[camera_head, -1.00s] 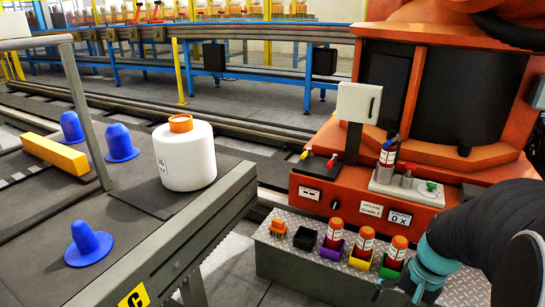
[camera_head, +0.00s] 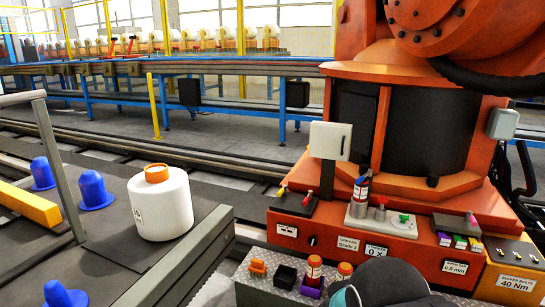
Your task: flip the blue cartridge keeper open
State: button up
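My dark arm with a teal ring fills the bottom edge right of centre. My gripper is out of view.
A metal tray (camera_head: 255,293) holds an orange clip, a black block and red-capped cartridges; my arm hides its right part. A white drum (camera_head: 163,208) and blue cones (camera_head: 95,190) stand at left. A yellow box (camera_head: 512,272) is at right.

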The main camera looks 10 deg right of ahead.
aim_at(369, 173)
jog(key=u, duration=0.05)
jog(key=k, duration=0.65)
jog(key=z, duration=0.35)
jog(key=i, duration=0.6)
jog(key=z, duration=0.6)
jog(key=i, duration=0.85)
jog(key=z, duration=0.1)
